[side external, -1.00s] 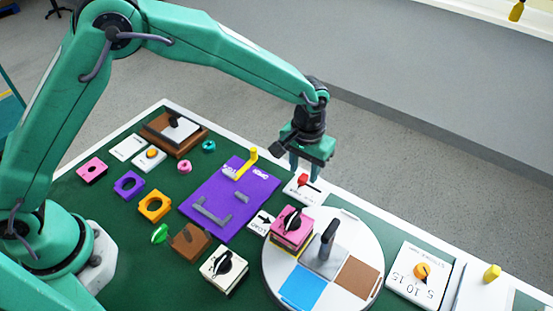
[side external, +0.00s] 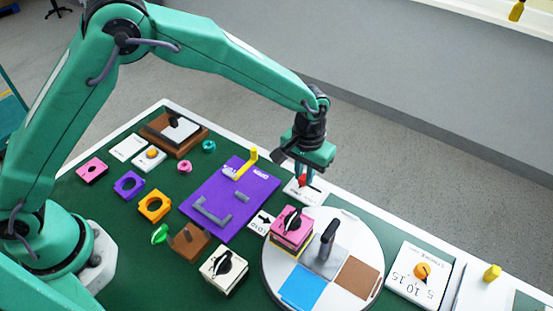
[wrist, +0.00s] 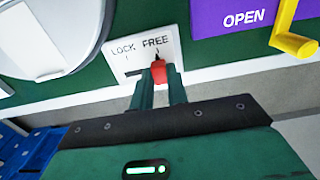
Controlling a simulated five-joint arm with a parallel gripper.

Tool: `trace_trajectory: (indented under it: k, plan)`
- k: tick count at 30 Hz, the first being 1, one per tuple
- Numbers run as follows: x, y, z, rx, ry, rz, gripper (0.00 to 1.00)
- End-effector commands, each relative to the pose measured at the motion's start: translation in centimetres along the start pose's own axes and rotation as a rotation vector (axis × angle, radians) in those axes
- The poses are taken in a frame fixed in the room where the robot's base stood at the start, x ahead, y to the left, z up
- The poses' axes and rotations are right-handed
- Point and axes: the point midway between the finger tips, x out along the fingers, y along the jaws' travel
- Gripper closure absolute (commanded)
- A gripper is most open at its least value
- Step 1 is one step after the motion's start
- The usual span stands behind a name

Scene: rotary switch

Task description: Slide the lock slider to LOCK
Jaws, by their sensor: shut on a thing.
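The lock slider is a small red knob (wrist: 158,72) on a white plate (wrist: 134,52) marked LOCK at left and FREE at right in the wrist view. The knob sits at the FREE end, and a dark slot shows to its left, toward LOCK. My gripper (wrist: 159,88) is shut on the red knob, one finger on each side. In the side view, my gripper (side external: 304,179) reaches down to the white plate (side external: 301,193) at the board's far edge, and its fingers partly hide the red knob (side external: 301,181).
A white round turntable (side external: 372,247) with a dark upright handle stands near the plate, with a pink block (side external: 290,236) at its edge. A purple panel (side external: 225,185) with a yellow lever (side external: 247,163) lies on the other side. Green board shows between them.

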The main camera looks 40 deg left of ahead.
Motion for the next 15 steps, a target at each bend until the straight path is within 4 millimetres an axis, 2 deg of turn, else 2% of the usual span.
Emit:
trace_trajectory:
  k: [9,15]
  plan:
    - [-0.1,3.8,0.0,0.002,0.002,0.001,1.00]
    - [-0.1,4.3,0.0,0.002,0.004,0.003,1.00]
